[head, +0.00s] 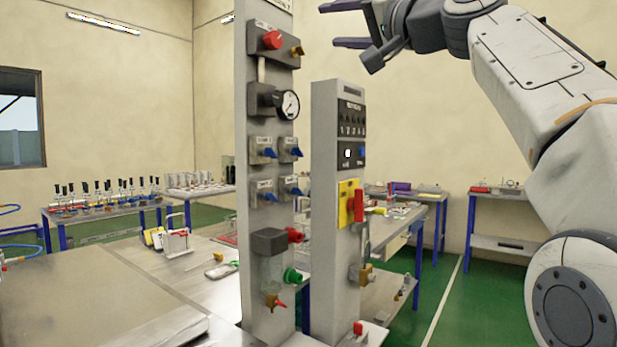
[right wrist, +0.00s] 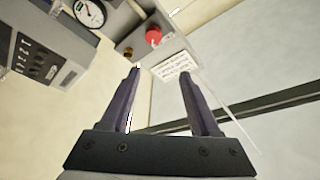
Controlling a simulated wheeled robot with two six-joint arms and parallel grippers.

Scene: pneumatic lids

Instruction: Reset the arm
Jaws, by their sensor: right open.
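My right gripper (head: 345,24) is open and empty in the head view, raised in the air at the top, to the right of the tall grey panel's upper part. Its two dark fingers point left. In the right wrist view the gripper (right wrist: 160,95) shows its fingers spread apart with nothing between them. Beyond the fingertips is the panel's top box with a red knob (right wrist: 153,36). My right arm (head: 530,70) reaches in from the right edge. My left gripper is not in view.
A tall grey panel (head: 254,210) with a gauge (head: 288,105) and blue valves stands at centre. A shorter grey column (head: 323,200) with a yellow plate (head: 347,203) and red handle stands beside it. A metal bench (head: 100,285) lies at left. Open air surrounds the raised gripper.

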